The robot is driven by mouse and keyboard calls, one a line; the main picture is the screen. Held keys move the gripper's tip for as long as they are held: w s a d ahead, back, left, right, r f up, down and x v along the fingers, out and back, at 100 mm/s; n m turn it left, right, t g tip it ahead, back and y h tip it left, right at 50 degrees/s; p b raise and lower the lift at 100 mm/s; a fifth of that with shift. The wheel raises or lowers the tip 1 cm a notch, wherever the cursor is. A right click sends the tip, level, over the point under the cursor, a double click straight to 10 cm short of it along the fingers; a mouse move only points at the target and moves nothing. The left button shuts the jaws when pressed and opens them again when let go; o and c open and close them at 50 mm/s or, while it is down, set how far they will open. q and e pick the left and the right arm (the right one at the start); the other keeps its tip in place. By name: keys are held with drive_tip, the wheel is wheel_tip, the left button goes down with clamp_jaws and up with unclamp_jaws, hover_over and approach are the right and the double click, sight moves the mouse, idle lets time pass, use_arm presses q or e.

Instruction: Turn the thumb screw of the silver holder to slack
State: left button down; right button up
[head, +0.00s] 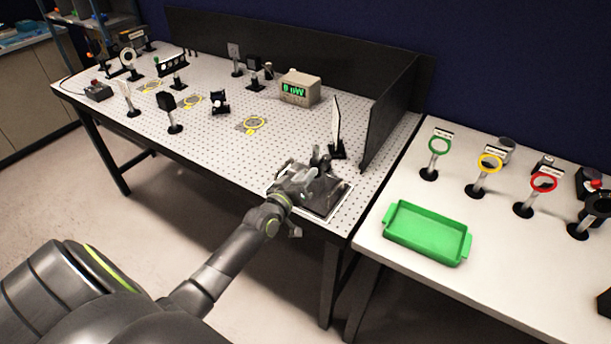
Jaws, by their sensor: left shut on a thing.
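My left gripper (306,178) is at the near right corner of the perforated optical table (215,130). It is shut on a small part, apparently the thumb screw of the holder there; the part is mostly hidden by the fingers. A dark upright piece (318,158) of the holder shows just beyond the fingertips. The rest of the holder is hidden behind my gripper and wrist, so its silver colour and the screw's angle cannot be made out. My right gripper is not in view.
A dark tray-like plate (328,197) lies under my gripper. A thin upright panel (335,125) and the black enclosure wall (390,112) stand just beyond. A lit display box (299,88) is farther back. A green tray (427,234) and ring holders (440,145) occupy the right table.

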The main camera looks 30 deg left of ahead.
use_arm(q)
drive_tip(key=n, duration=0.5)
drive_tip(key=shift+n, duration=2.5)
drive_tip(key=c, duration=1.2)
unclamp_jaws()
drive_tip(key=shift+s, duration=0.55)
drive_tip(key=s, duration=1.6)
drive_tip(key=shift+s, duration=0.2)
